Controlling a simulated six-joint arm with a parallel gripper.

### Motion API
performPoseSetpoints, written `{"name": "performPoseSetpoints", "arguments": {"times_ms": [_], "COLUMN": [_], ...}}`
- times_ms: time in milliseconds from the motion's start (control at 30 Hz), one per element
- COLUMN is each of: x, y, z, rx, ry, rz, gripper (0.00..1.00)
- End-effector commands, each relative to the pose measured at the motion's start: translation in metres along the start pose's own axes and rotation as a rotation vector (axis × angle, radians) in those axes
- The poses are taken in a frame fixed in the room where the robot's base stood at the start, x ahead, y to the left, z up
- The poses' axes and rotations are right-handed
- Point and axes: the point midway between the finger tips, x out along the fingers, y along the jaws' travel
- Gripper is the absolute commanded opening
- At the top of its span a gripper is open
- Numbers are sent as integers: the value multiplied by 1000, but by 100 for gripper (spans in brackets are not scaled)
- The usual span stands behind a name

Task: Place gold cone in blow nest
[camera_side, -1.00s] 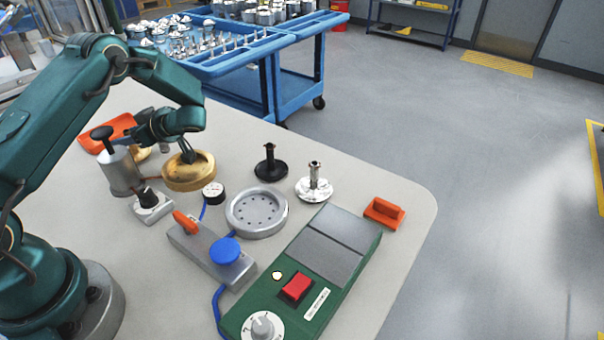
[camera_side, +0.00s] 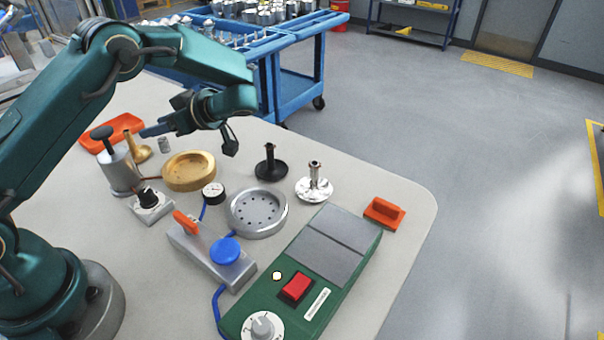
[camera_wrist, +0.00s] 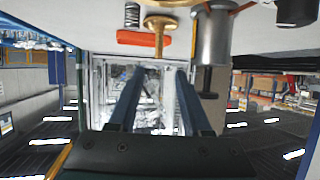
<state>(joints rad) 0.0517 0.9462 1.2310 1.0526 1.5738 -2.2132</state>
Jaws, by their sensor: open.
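The gold cone (camera_side: 139,150) stands upright on the bench, flared base down and stem up, between the grey canister and a small spring. It also shows in the wrist view (camera_wrist: 159,27), which is upside down, with its stem end in line with the gap between the fingers. My gripper (camera_side: 143,133) is level, points left and is open and empty. Its fingertips (camera_wrist: 160,72) are near the stem, with no visible grip on it. The blow nest seems to be the silver round dish with holes (camera_side: 258,212); it is empty. A gold dish (camera_side: 189,171) also stands empty.
The grey canister with black knob (camera_side: 120,172) stands close by the gold cone. An orange tray (camera_side: 110,133) lies behind. A black cone (camera_side: 270,165) and a silver cone (camera_side: 314,185) stand right. A gauge (camera_side: 213,193), lever block (camera_side: 212,255) and green control box (camera_side: 310,265) surround the nest.

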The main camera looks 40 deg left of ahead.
Motion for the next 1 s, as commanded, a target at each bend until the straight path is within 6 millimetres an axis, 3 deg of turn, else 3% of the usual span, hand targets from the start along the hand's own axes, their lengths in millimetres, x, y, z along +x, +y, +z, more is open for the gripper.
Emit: {"name": "performPoseSetpoints", "arguments": {"times_ms": [267,600,767,1000], "x": [-35,-92,-119,-152], "y": [-36,-104,-136,-172], "z": [-18,-23,-19,-8], "rx": [353,838,1011,1178], "ry": [-281,-583,-622,-540], "rz": [87,494,770,1176], "gripper": [49,49,49,49]}}
